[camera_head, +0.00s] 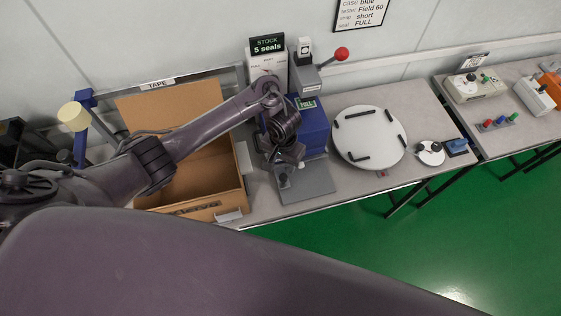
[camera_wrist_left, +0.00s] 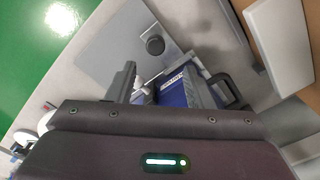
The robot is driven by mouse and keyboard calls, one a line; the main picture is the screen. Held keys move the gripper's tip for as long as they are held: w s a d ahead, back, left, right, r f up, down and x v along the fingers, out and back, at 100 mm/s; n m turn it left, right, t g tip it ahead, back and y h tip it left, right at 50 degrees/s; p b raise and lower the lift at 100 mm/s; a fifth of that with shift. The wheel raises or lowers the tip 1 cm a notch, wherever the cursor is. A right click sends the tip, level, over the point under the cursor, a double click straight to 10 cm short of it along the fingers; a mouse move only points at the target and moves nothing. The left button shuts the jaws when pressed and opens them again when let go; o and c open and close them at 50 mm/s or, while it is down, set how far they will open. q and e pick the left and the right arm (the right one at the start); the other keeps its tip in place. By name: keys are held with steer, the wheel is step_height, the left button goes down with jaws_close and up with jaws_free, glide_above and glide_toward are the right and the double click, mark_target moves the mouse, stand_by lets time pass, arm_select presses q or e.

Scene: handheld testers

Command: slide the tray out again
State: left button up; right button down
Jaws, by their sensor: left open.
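A flat grey plate, apparently the tray (camera_head: 312,184), lies on the table in front of the blue press (camera_head: 312,128). In the left wrist view the grey tray (camera_wrist_left: 108,48) shows with a round black knob (camera_wrist_left: 155,45) at its edge. My left gripper (camera_head: 284,174) is over the tray's left side, close to the front of the press. In the left wrist view its two fingers (camera_wrist_left: 165,82) are spread with nothing between them, and the knob is beyond the tips. The gripper hides part of the tray in the head view. My right gripper is not seen.
An open cardboard box (camera_head: 207,172) stands left of the press. A red-knobbed lever (camera_head: 341,54) sticks out from the press top. A white round turntable (camera_head: 352,140) with black bars is to the right. The green floor (camera_head: 400,250) in front is clear.

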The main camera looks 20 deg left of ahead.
mark_target(283, 176)
arm_select(q)
steer(key=f, duration=0.2)
steer(key=f+b, duration=0.1)
steer(key=f, duration=0.3)
steer(key=shift+s+d, duration=0.35)
steer(key=shift+s, duration=0.05)
steer(key=shift+w+a+f, duration=0.1)
steer(key=shift+w+f, duration=0.05)
steer(key=shift+f, duration=0.35)
steer(key=shift+r, duration=0.1)
steer(key=shift+c, duration=0.5)
jaws_close()
